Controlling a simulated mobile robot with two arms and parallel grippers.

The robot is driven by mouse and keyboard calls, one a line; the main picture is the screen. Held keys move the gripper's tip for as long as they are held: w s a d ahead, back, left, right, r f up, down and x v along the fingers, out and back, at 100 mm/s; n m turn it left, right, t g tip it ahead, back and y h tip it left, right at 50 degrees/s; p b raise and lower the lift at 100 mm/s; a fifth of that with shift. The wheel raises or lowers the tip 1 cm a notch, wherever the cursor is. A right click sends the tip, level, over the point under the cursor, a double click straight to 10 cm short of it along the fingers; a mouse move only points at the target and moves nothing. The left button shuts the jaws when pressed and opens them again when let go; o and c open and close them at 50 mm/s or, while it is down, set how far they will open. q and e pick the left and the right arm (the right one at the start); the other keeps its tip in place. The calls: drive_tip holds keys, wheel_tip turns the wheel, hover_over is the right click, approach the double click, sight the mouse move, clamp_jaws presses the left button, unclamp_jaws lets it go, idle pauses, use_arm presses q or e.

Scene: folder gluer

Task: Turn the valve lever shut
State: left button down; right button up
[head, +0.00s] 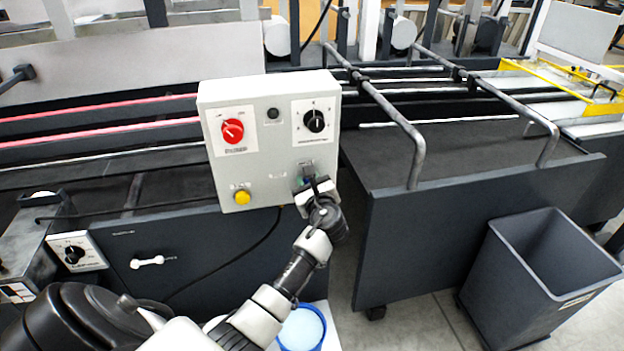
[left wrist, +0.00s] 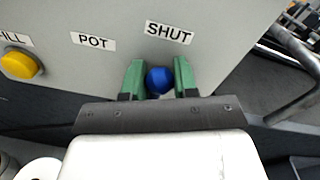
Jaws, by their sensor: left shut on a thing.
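The valve lever's round blue knob (left wrist: 160,81) shows in the left wrist view, just below the SHUT label (left wrist: 168,33) on the grey control box. The POT label (left wrist: 93,41) is to its left. My left gripper (left wrist: 158,76) has its two green fingers on either side of the knob and is shut on it. In the head view, the left gripper (head: 307,183) is at the lower right corner of the control box (head: 262,172); the lever is mostly hidden there by the gripper. My right gripper is in neither view.
The box carries a red rotary switch (head: 233,131), a black dial (head: 315,121) and a yellow button (head: 242,197). Metal rails (head: 400,120) cross the machine to the right. A grey bin (head: 500,285) stands on the floor at right; a blue-rimmed bucket (head: 302,330) is below my arm.

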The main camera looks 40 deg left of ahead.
use_arm(q)
drive_tip(key=shift+s+d+f+n, duration=0.1)
drive_tip(key=shift+f+n, duration=0.05)
drive_tip(key=shift+n, duration=0.15)
idle(0.4)
drive_tip(key=c, duration=1.1)
unclamp_jaws()
drive_tip(key=shift+o, duration=1.2)
drive_tip(key=shift+w+d, duration=0.15)
drive_tip(key=shift+w, duration=0.05)
drive_tip(key=shift+s, duration=0.1)
drive_tip(key=b+v, duration=0.1)
drive_tip(key=v, duration=0.9)
drive_tip(key=shift+s+d, duration=0.2)
drive_tip(key=shift+d, duration=0.05)
